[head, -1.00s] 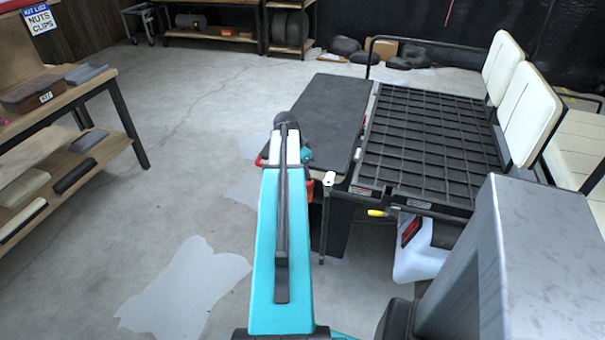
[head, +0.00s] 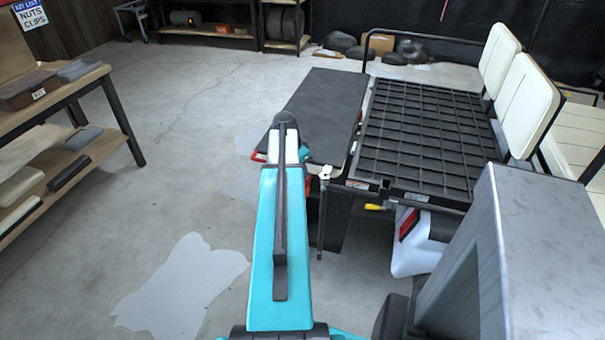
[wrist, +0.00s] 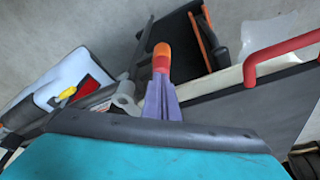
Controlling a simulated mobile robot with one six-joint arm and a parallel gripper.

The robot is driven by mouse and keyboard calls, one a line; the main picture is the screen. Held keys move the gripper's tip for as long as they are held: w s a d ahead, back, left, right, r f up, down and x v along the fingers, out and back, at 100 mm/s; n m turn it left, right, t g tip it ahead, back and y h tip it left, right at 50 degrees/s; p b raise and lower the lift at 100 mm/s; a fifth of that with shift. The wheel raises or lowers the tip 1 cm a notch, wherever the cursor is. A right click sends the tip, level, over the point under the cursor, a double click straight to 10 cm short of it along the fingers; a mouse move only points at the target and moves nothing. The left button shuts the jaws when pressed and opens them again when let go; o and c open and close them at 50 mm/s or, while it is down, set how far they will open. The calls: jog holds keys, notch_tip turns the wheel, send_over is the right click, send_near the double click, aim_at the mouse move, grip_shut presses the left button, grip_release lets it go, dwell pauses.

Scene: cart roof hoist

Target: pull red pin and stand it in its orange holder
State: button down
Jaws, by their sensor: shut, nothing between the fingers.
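My gripper (wrist: 162,68) shows in the wrist view as narrow grey-purple fingers with orange tips, closed together and empty. In the head view my own teal arm hides it. A red bent bar (wrist: 285,50) shows at the right of the wrist view, beside a dark panel and apart from my fingertips. Part of a red loop (head: 258,156) shows left of my arm in the head view. I cannot tell whether either belongs to the red pin. An orange strip (wrist: 203,38) lies on a black part beyond my fingertips; I cannot tell if it is the holder.
The cart's black grid bed (head: 430,130) and flat dark panel (head: 320,105) lie ahead. A thin upright post (head: 322,215) stands just right of my arm. A yellow handle (wrist: 68,93) and red tail light (wrist: 92,88) are lower on the cart. Open floor lies left, before a workbench (head: 85,80).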

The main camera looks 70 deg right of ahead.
jog(key=shift+f, duration=0.15)
jog(key=shift+r+p, duration=0.85)
jog(key=shift+r, duration=0.65)
jog(key=b+v, duration=0.1)
jog(key=v, duration=1.2)
jog(key=shift+r, duration=0.3)
jog(key=shift+w+a, duration=0.15)
jog(key=shift+w, duration=0.05)
